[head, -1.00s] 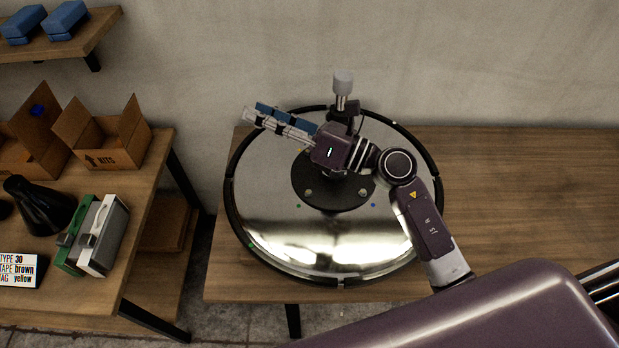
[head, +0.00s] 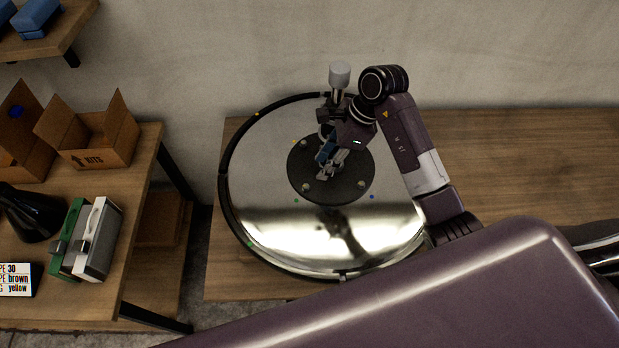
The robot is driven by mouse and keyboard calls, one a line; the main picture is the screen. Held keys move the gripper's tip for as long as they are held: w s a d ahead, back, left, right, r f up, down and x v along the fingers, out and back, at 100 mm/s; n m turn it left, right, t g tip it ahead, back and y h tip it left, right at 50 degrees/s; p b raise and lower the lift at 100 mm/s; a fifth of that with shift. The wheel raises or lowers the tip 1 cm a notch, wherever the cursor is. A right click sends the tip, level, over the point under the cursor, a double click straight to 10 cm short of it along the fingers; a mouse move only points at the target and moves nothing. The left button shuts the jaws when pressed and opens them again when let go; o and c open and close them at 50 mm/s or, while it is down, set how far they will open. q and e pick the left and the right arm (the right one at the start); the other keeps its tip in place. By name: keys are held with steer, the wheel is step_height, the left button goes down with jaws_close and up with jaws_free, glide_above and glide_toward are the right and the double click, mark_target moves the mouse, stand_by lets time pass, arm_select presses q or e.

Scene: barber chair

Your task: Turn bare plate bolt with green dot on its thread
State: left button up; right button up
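The mirror-like round chair base (head: 270,225) lies on the wooden table, with a dark round plate (head: 345,193) at its middle. The bolt by the green dot (head: 305,187) is at the plate's lower left; the green dot (head: 296,200) is on the disc just outside it. My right gripper (head: 325,173) points down over the plate, up and right of this bolt and apart from it in the picture. Its fingers are small and dark here, so I cannot tell whether they are open. Whether the bolt is bare is too small to see. My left gripper is out of view.
Other bolts sit at the plate's upper left (head: 304,143) and lower right (head: 361,184), the latter near a blue dot (head: 372,197). A grey-topped post (head: 340,75) rises behind my gripper. The table's right side (head: 520,150) is clear. A left bench holds boxes (head: 90,140) and cases.

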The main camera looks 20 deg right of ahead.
mark_target(306, 187)
steer(key=p+x, duration=0.1)
steer(key=x, duration=0.8)
steer(key=shift+a, duration=0.1)
steer(key=shift+c, duration=0.4)
jaws_close()
